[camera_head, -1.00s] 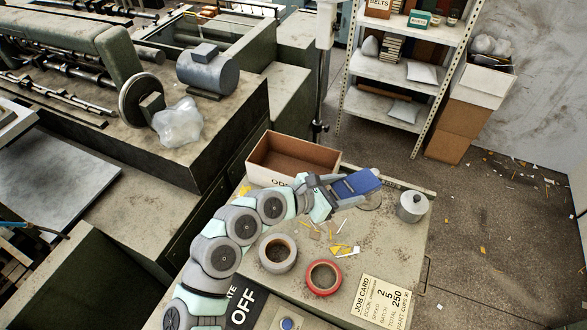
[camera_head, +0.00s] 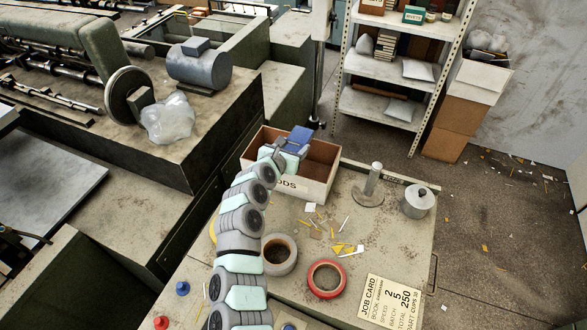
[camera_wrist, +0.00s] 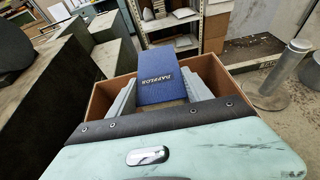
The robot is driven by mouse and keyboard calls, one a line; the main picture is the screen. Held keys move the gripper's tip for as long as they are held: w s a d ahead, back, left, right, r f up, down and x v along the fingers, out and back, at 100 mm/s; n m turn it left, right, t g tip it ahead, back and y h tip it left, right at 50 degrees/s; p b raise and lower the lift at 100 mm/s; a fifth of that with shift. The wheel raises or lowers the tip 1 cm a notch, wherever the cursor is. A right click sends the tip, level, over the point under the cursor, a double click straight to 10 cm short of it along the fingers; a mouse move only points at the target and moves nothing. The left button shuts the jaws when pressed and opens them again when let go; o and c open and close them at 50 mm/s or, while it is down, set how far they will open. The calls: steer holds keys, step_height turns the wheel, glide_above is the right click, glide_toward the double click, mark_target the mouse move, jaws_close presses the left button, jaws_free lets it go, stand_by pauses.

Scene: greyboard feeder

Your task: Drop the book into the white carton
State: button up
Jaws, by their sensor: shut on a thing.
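The blue book (camera_head: 299,138) is held in my gripper (camera_head: 287,153), over the white carton (camera_head: 312,188) on the bench. The carton is open at the top, brown inside and white on its front, with dark lettering partly hidden by my arm. In the wrist view the book (camera_wrist: 176,75) shows a printed title and stands out between the two fingers of my gripper (camera_wrist: 164,100). The carton's brown walls (camera_wrist: 101,98) lie around and below it. I cannot tell exactly how high the book is above the carton floor.
A metal post on a round base (camera_head: 369,187) and a lidded metal pot (camera_head: 417,202) stand right of the carton. Two tape rolls, a grey one (camera_head: 280,268) and a red one (camera_head: 326,280), paper scraps and a job card (camera_head: 391,303) lie in front.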

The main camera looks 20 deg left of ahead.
step_height(320, 180, down, 4)
steer(key=shift+r+b, duration=0.25)
steer(key=shift+b, duration=0.55)
steer(key=o, duration=1.6)
steer(key=v, duration=1)
steer(key=shift+s+r+p, duration=0.25)
steer(key=shift+s+p, duration=0.05)
steer(key=shift+s, duration=0.05)
